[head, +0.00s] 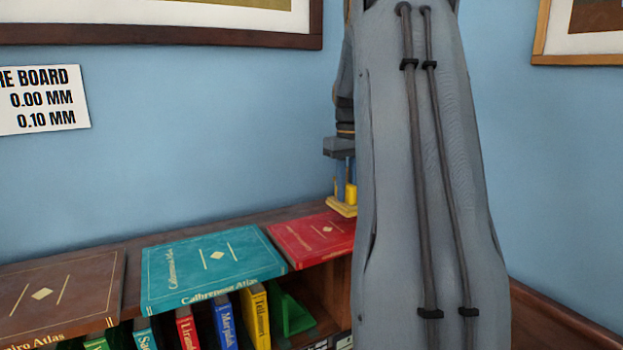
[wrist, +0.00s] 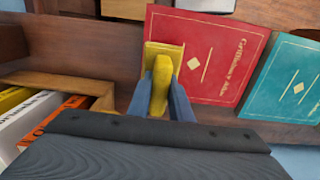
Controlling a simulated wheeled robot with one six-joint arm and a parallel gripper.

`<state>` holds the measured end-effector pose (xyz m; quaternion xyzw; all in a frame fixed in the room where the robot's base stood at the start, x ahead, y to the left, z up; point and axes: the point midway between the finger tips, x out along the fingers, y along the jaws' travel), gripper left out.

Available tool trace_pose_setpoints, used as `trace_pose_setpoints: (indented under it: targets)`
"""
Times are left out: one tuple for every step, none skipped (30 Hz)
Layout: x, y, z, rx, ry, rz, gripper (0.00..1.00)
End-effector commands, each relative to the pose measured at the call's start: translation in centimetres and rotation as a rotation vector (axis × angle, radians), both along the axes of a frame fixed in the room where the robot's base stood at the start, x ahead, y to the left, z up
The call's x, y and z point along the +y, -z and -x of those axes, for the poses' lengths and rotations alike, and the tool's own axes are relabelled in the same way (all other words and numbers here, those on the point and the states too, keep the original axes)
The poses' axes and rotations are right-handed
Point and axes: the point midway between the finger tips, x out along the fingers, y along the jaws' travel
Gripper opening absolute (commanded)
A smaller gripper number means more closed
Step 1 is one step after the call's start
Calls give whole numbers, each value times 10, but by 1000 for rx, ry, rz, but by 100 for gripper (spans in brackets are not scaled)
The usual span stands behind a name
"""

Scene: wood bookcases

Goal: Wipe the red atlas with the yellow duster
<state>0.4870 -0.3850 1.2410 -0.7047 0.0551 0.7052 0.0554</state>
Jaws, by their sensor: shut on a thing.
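The red atlas (head: 312,238) lies flat on top of the bookcase, partly hidden behind my arm in the head view. In the wrist view the red atlas (wrist: 215,52) shows its cover with a pale diamond and lettering. My gripper (head: 345,190) is shut on the yellow duster (head: 343,208), with a blue finger on each side of its handle. The duster (wrist: 161,88) is at the red atlas's edge, its pad over the left part of the cover in the wrist view. I cannot tell whether the pad touches the cover.
A teal atlas (head: 210,268) lies just left of the red one, and a brown atlas (head: 60,297) lies farther left. Upright books (head: 228,322) and a green bookend (head: 291,314) stand on the shelf below. A blue wall (head: 200,120) rises behind.

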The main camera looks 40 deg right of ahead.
Motion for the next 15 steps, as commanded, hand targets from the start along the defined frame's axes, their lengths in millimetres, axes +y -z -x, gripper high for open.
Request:
trace_pose_setpoints:
  targets:
    - [0, -8, 0, -1, -1, 0, 0]
    - [1, -11, 0, -1, -1, 0, 0]
    - [1, -15, 0, -1, -2, 0, 0]
    - [1, -17, 0, -1, -2, 0, 0]
    - [1, -20, 0, -1, -2, 0, 0]
    - [1, -24, 0, 0, -3, 0, 0]
    - [1, -26, -1, -1, -3, 0, 0]
    - [1, -28, -1, -1, -3, 0, 0]
    - [2, -31, -1, -1, -4, 0, 0]
    - [2, -34, -1, -1, -4, 0, 0]
    - [2, -36, -1, -1, -4, 0, 0]
    - [2, -38, -2, -1, -5, 0, 0]
    - [2, -40, -2, -1, -5, 0, 0]
    - [3, -41, -2, -1, -5, 0, 0]
    - [3, -42, -2, -1, -5, 0, 0]
